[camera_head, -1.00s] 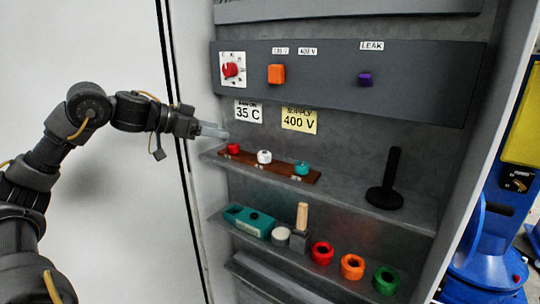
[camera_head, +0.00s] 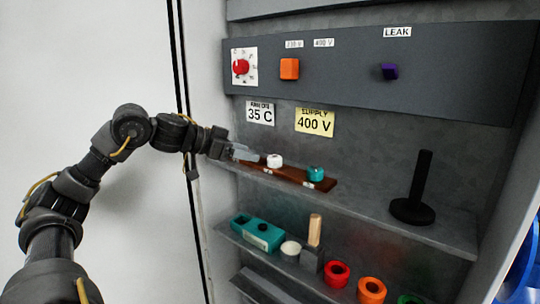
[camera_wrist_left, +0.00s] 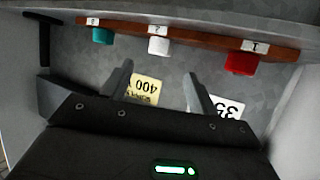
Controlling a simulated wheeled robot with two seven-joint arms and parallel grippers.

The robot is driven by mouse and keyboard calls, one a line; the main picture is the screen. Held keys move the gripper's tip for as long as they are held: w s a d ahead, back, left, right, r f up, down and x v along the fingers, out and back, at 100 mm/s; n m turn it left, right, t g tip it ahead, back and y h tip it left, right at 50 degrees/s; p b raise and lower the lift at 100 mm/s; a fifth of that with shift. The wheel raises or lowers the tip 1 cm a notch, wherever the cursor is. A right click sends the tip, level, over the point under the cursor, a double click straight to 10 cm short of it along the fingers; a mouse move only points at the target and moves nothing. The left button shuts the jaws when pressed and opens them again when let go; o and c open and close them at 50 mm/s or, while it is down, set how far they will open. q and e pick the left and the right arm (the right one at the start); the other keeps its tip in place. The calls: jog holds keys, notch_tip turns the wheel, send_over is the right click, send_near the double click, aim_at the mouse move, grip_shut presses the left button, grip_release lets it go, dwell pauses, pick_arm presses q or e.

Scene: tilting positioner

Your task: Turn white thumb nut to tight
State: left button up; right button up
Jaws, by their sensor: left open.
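The white thumb nut (camera_head: 275,161) stands on a brown wooden strip (camera_head: 291,174) on the upper shelf. It also shows in the left wrist view (camera_wrist_left: 158,46), beyond the fingers and between a teal nut (camera_wrist_left: 103,36) and a red nut (camera_wrist_left: 241,63). In the head view the teal nut (camera_head: 316,173) is to its right, and the red nut is hidden behind my gripper. My left gripper (camera_head: 246,153) is open, just left of the white nut and apart from it. In the left wrist view its two fingers (camera_wrist_left: 158,92) are spread with nothing between them. My right gripper is not in view.
A black post on a round base (camera_head: 413,210) stands on the upper shelf at right. The lower shelf holds a teal box (camera_head: 257,232), a wooden peg in a grey block (camera_head: 314,230) and several coloured rings. A control panel (camera_head: 345,73) with knobs is above.

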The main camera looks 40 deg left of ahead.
aim_at(269, 157)
pick_arm(q)
jog(key=p+x, duration=0.2)
jog(key=x, duration=0.5)
jog(key=shift+w, duration=0.15)
jog(key=shift+w+d+f, duration=0.2)
jog(key=shift+w+f, duration=0.1)
jog(key=shift+w, duration=0.15)
jog(key=c, duration=1)
jog(key=shift+w+a+r+m+g+h+p, duration=0.15)
jog(key=shift+m+g+h+p, duration=0.3)
jog(key=shift+p, duration=0.55)
jog(key=m+g+h+p, duration=0.1)
jog(key=m+h+p, duration=0.1)
jog(key=p, duration=0.3)
jog(key=m+g+h+p, duration=0.2)
jog(key=m+p, duration=0.1)
jog(key=p, duration=0.1)
jog(key=shift+w+a+r+h+p, duration=0.15)
jog(key=shift+a+r+h+p, duration=0.1)
jog(key=shift+p, duration=0.15)
jog(key=shift+f+m+g+p, duration=0.25)
jog(key=shift+f+g+p, duration=0.1)
jog(key=shift+g+p, duration=0.15)
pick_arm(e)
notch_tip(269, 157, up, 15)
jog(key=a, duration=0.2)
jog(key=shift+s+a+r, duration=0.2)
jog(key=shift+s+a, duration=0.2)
pick_arm(q)
jog(key=shift+d, duration=0.1)
